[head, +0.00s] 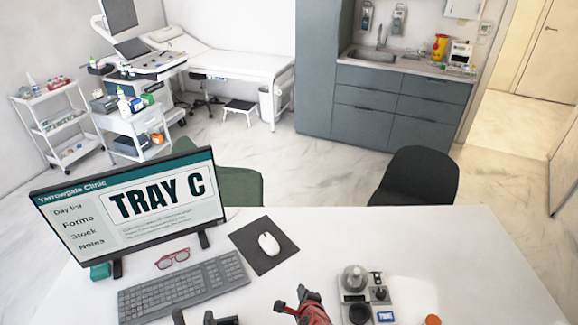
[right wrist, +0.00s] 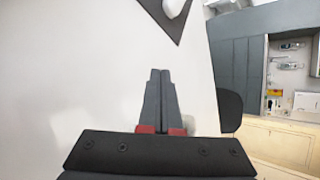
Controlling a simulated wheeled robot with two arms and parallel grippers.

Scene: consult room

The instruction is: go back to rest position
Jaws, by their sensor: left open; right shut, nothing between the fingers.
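My left gripper (head: 194,317) shows only in part at the bottom edge of the head view, its dark fingers apart and empty, just in front of the keyboard. My right gripper (head: 296,302), dark with red parts, is over the white desk (head: 330,232), to the left of a small grey tray with metal items. In the right wrist view its two dark fingers (right wrist: 159,98) are together with nothing between them, over bare white desk surface.
On the desk are a monitor (head: 135,205) reading "TRAY C", red glasses (head: 173,259), a keyboard (head: 185,288), a mouse (head: 269,244) on a dark pad (head: 252,256), the grey tray (head: 378,296) and an orange-capped item (head: 432,320). The desk's right part is mostly clear.

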